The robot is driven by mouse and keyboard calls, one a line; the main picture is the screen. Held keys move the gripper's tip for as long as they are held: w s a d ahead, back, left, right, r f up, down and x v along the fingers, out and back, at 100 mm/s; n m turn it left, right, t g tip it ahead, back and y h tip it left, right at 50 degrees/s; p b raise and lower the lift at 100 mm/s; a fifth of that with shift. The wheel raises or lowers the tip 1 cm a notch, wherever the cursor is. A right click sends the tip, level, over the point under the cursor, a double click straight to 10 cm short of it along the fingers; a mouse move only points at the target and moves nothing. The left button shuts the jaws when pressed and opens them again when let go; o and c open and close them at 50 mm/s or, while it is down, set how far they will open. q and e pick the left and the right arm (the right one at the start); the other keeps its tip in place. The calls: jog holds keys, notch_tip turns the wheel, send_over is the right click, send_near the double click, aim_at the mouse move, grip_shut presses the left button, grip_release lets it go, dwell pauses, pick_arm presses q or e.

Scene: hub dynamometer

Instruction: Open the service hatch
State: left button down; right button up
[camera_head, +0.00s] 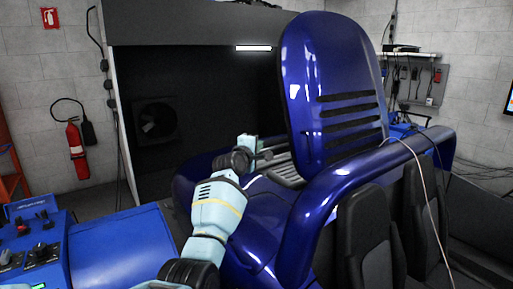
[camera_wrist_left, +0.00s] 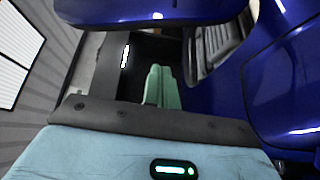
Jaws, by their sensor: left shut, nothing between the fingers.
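The service hatch (camera_head: 335,90) is a glossy dark blue panel with several black slots. It stands raised, nearly upright, above the blue vehicle body (camera_head: 262,225). A grey ribbed part (camera_head: 284,170) shows in the opening below it. My left gripper (camera_head: 266,152) is shut and empty, just left of the raised hatch's lower edge. In the left wrist view its pale green fingers (camera_wrist_left: 158,85) lie together, with a blue panel edge (camera_wrist_left: 150,12) above them and the grey ribbed part (camera_wrist_left: 216,38) to their right. Contact with the hatch cannot be told. My right gripper is not in view.
A blue roll bar (camera_head: 330,185) and black seats (camera_head: 365,240) stand at the right. A blue control console (camera_head: 35,235) is at lower left. A thin cable (camera_head: 425,185) hangs over the bar. A dark enclosure with a fan (camera_head: 155,120) is behind.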

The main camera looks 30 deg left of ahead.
pick_arm(q)
jog(key=shift+s, duration=0.3)
